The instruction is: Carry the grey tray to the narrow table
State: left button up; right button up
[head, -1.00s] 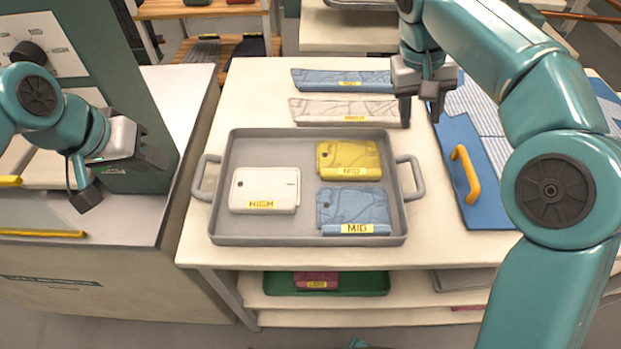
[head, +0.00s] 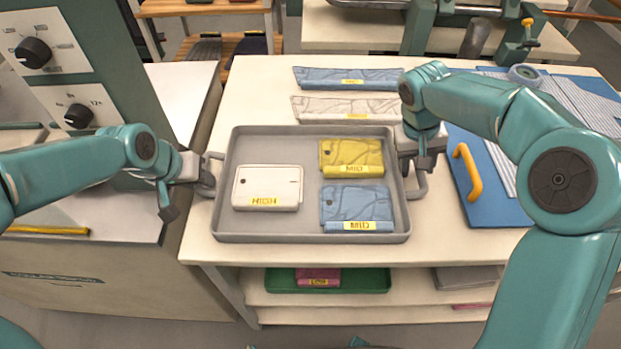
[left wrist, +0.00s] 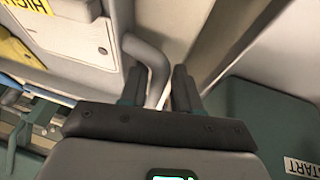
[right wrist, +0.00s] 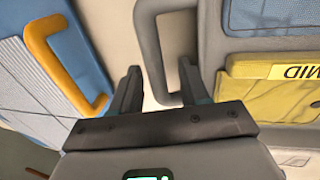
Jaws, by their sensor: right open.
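The grey tray (head: 310,238) rests on the cream table, with a handle on each short side. It holds a white folded garment marked HIGH (head: 268,187), a yellow one (head: 351,157) and a blue one (head: 355,205), both marked MID. My left gripper (head: 205,188) is at the left handle; in the left wrist view its open fingers (left wrist: 160,88) stand either side of the handle bar (left wrist: 157,68). My right gripper (head: 424,165) is at the right handle; in the right wrist view its open fingers (right wrist: 160,88) straddle that handle (right wrist: 150,40). The narrow table cannot be identified for certain.
Blue (head: 345,78) and white (head: 345,107) folded garments lie behind the tray. A blue board with a yellow handle (head: 467,172) lies to the right. A machine with knobs (head: 35,53) stands left. A green tray (head: 328,283) sits on the shelf below.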

pick_arm(q)
jog(key=shift+w+d+f, duration=0.1)
jog(key=shift+d+f, duration=0.05)
jog(key=shift+f, duration=0.1)
pick_arm(e)
jog(key=shift+d+f, duration=0.15)
jog(key=shift+f, duration=0.2)
pick_arm(q)
grip_shut()
pick_arm(e)
jog(key=c, duration=0.7)
grip_shut()
pick_arm(q)
jog(key=shift+r, duration=0.15)
pick_arm(e)
jog(key=shift+r, duration=0.15)
